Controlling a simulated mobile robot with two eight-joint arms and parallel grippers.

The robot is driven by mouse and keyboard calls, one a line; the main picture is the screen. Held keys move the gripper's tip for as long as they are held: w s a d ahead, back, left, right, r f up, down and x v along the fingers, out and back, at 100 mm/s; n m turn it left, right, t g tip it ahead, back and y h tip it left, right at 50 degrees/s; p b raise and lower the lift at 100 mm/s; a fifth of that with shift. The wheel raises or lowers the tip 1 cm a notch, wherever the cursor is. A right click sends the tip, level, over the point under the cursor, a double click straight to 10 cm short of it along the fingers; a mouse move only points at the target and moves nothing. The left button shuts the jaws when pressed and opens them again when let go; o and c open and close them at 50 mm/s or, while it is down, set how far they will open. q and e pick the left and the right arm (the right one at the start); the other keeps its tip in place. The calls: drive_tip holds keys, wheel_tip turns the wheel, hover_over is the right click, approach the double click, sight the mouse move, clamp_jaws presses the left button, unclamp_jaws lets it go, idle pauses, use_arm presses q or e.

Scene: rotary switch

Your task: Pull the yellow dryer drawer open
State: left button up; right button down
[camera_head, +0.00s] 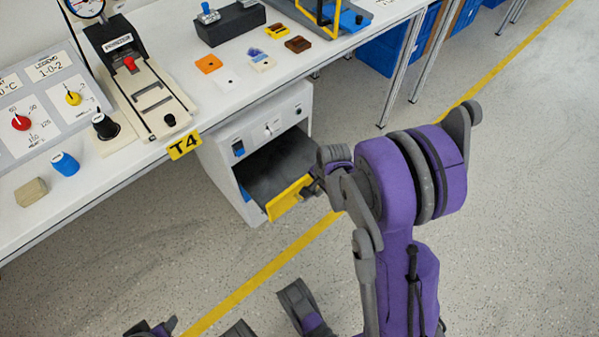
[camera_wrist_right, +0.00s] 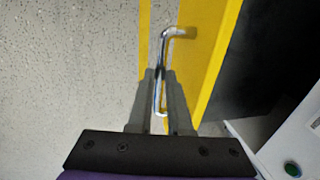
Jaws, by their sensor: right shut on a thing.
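The dryer is a white cabinet (camera_head: 222,178) under the table. Its drawer stands partly out, with a yellow front (camera_head: 285,203) and a dark grey tray (camera_head: 275,168) behind it. The yellow front also shows in the right wrist view (camera_wrist_right: 205,60), with a silver bar handle (camera_wrist_right: 165,50). My right gripper (camera_wrist_right: 159,78) is shut on this handle, its fingers on either side of the bar. In the head view my right gripper (camera_head: 312,188) is at the front's right end, partly hidden by my arm. Dark parts of mine show at the bottom edge; my left gripper is unclear there.
The white table (camera_head: 225,100) above carries a control panel (camera_head: 40,105), a clamp-like device (camera_head: 145,85) and small blocks. A T4 sign (camera_head: 185,146) hangs at its edge. Blue crates (camera_head: 380,55) stand at the back right. The floor (camera_head: 490,190) before the drawer is free.

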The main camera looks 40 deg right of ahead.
drive_tip(key=s, duration=0.6)
drive_tip(key=shift+s+d, duration=0.25)
drive_tip(key=shift+s, duration=0.1)
drive_tip(key=c, duration=0.8)
unclamp_jaws()
drive_tip(key=shift+c, duration=0.2)
wheel_tip(320, 180, up, 11)
drive_tip(key=s+p, duration=0.2)
drive_tip(key=p, duration=0.2)
drive_tip(key=shift+f, duration=0.15)
drive_tip(key=shift+d, duration=0.1)
